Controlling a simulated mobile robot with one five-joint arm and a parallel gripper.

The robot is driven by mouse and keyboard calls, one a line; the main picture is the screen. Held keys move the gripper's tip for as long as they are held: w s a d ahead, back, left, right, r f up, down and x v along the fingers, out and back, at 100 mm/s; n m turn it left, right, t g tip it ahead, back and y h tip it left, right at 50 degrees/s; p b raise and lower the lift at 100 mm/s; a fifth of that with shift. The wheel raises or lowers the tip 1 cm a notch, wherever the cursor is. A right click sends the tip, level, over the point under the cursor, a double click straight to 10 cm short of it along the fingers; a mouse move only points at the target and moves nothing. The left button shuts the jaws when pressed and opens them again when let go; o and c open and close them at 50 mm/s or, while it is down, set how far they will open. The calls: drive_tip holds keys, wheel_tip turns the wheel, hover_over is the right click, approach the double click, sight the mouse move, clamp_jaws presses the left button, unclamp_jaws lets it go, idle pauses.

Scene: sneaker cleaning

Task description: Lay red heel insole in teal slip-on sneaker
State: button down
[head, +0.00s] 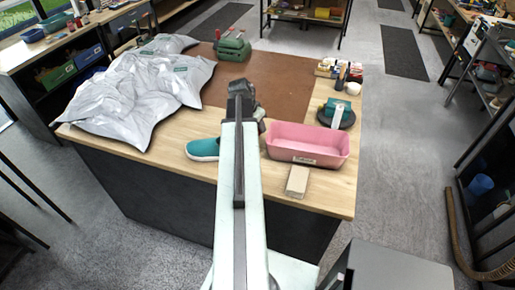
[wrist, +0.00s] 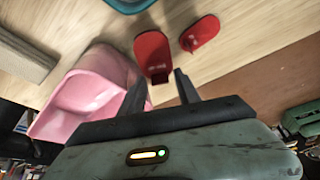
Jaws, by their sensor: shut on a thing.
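My gripper (wrist: 160,76) is shut on a red insole (wrist: 152,50), which stands out between the fingertips in the wrist view. A second, smaller-looking red insole piece (wrist: 200,33) lies on the wood beside it, apart from the fingers. I cannot tell from their shapes which is the heel piece. The teal slip-on sneaker (head: 203,149) is on the table left of my arm in the head view, partly hidden by the arm. A teal edge of it shows at the top of the wrist view (wrist: 130,3). My gripper (head: 243,100) hides the insoles in the head view.
A pink bin (head: 308,153) and a tan block (head: 297,181) stand right of my arm. A grey crumpled bag (head: 135,85) covers the table's left. A green case (head: 233,47) stands behind on the brown mat (head: 290,90). A round tool (head: 335,113) stands beyond the bin.

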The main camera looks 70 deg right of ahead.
sight(260, 141)
wheel_tip(260, 141, down, 7)
drive_tip(key=b, duration=0.5)
drive_tip(key=shift+f, duration=0.15)
drive_tip(key=shift+r, duration=0.25)
drive_tip(key=shift+f, duration=0.25)
drive_tip(key=c, duration=0.9)
unclamp_jaws()
drive_tip(key=shift+r, duration=0.1)
drive_tip(key=shift+o, duration=0.2)
drive_tip(key=p+v, duration=1.1)
drive_tip(key=v, duration=0.1)
drive_tip(key=shift+s+d, duration=0.1)
drive_tip(key=shift+d, duration=0.05)
drive_tip(key=shift+a+r, duration=0.2)
drive_tip(key=shift+r, duration=0.05)
drive_tip(key=shift+f, duration=0.1)
